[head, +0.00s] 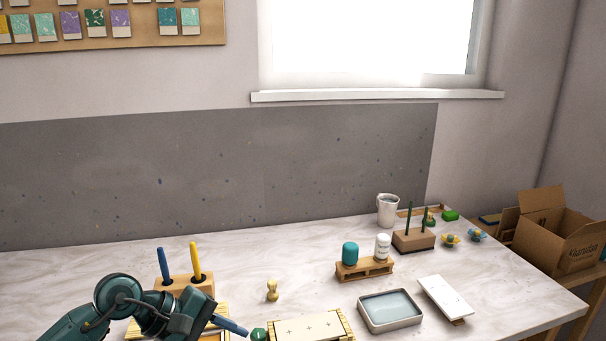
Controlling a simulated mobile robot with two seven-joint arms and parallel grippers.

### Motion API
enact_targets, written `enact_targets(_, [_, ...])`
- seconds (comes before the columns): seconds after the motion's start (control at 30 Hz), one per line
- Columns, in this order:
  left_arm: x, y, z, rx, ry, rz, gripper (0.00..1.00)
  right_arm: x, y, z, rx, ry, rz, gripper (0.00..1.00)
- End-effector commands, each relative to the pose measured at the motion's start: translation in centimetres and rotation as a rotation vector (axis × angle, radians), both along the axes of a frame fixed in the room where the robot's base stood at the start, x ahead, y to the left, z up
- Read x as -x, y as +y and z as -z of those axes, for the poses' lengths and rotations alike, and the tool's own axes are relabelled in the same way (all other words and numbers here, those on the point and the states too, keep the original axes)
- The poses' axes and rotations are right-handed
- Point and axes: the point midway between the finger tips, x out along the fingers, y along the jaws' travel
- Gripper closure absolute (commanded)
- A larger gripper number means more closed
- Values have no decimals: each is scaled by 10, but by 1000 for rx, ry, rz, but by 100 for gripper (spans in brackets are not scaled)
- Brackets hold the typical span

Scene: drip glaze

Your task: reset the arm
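My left arm, dark teal, comes in from the lower left of the head view. The fingers cannot be made out clearly. A blue rod (230,326) sticks out just right of the gripper; I cannot tell whether the gripper holds it. A small dark green piece (258,334) is beside the rod's end. My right gripper is not in view.
Close behind my arm is a wooden block (184,284) with blue and yellow handled tools. To the right are a pale board (312,328), a water tray (389,310), a white tile (445,297), a jar rack (365,269) and a mug (387,210). The back-left bench is clear.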

Motion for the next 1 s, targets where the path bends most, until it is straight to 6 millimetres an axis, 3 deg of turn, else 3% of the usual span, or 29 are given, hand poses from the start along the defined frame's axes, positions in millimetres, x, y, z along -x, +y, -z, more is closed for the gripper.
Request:
enact_targets(0.03, [21,-35,-2,224,165,-77,63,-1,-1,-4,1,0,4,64])
enact_targets(0.1, [39,-68,-18,533,431,-214,63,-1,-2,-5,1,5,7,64])
enact_targets(0.2, [49,-85,-41,947,877,-430,63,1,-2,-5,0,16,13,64])
enact_targets(0.33, [43,-66,-40,1441,1537,-726,63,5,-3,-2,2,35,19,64])
enact_targets(0.37, [42,-57,-33,1550,1699,-794,63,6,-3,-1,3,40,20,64])
enact_targets(0.47, [47,-25,12,1910,2246,-1020,63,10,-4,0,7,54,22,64])
enact_targets(0.5, [56,-13,37,-1752,-2102,942,63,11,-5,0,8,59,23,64])
enact_targets(0.6, [89,6,94,-1396,-1714,742,63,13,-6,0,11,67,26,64])
enact_targets(0.7, [124,13,133,-1168,-1432,601,63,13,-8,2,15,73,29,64])
enact_targets(0.83, [157,13,161,-1006,-1214,494,63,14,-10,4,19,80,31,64])
enact_targets(1.0, [170,13,170,-947,-1134,455,63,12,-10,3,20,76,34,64])
